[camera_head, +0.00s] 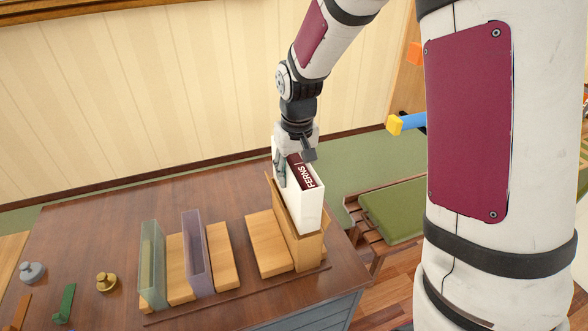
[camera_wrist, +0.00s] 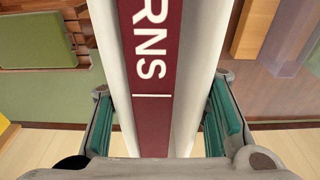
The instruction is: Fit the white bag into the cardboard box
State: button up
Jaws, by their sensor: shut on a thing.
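The white bag (camera_head: 308,208) is a tall, narrow block with a dark red label reading "FERNS" on its top. My gripper (camera_head: 294,160) is shut on its upper part from above. The wrist view shows the bag (camera_wrist: 192,70) running between the two teal finger pads of my gripper (camera_wrist: 168,115). The cardboard box (camera_head: 309,251) is a narrow upright brown box near the table's right end. The bag stands upright over the box, and its lower end meets the box's rim. The bag hides the opening, so how deep it sits inside is unclear.
Wooden blocks (camera_head: 268,245) stand left of the box. A purple holder (camera_head: 197,256) and a teal holder (camera_head: 153,265) stand further left. A brass knob-like piece (camera_head: 107,282) and a grey one (camera_head: 32,271) lie at the table's left. A green-cushioned bench (camera_head: 398,208) stands right of the table.

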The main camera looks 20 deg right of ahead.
jog(key=shift+f+b, duration=0.75)
jog(key=shift+f, duration=2.95)
jog(key=shift+r, duration=0.1)
jog(key=shift+r+p, duration=1.15)
jog(key=shift+r, duration=2.4)
jog(key=shift+f, duration=0.25)
dwell(0.4)
